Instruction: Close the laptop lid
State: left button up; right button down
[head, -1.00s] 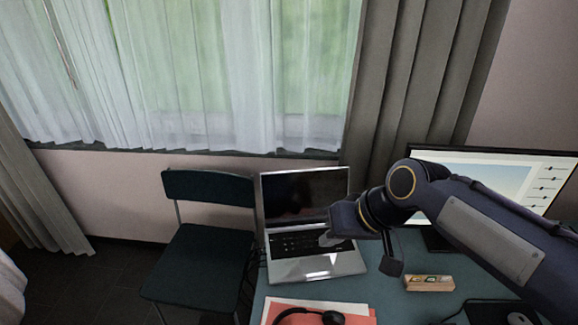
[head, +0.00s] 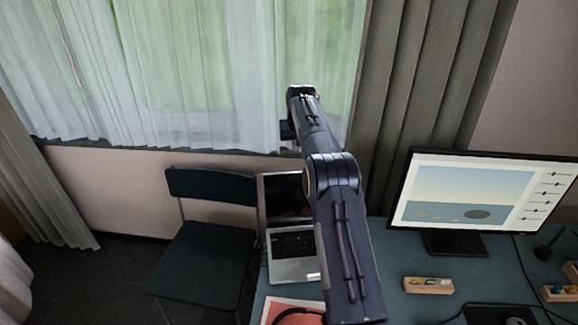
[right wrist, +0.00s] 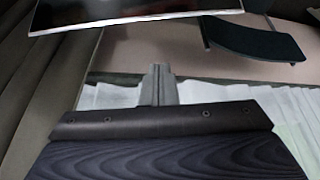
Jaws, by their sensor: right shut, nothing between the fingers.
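The silver laptop (head: 293,268) stands open on the desk, its dark screen (head: 283,195) upright at the back. My right arm crosses in front of it and hides its right side and part of the screen. My right gripper (right wrist: 158,84) is shut and empty in the right wrist view. The lid's edge (right wrist: 140,24) runs across the top of that view, apart from the fingertips. In the head view the arm's end reaches up past the lid, in front of the curtain. My left gripper is not in view.
A dark chair (head: 208,245) stands left of the desk (head: 400,300). A monitor (head: 470,195) stands at the right, with a small wooden box (head: 428,285) before it. A red folder (head: 285,308) lies in front of the laptop. Sheer curtains (head: 200,80) hang behind.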

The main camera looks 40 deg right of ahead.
notch_tip(320, 180, down, 8)
jog(key=p, duration=0.5)
dwell(0.8)
jog(key=shift+s, duration=0.1)
jog(key=shift+f, duration=0.1)
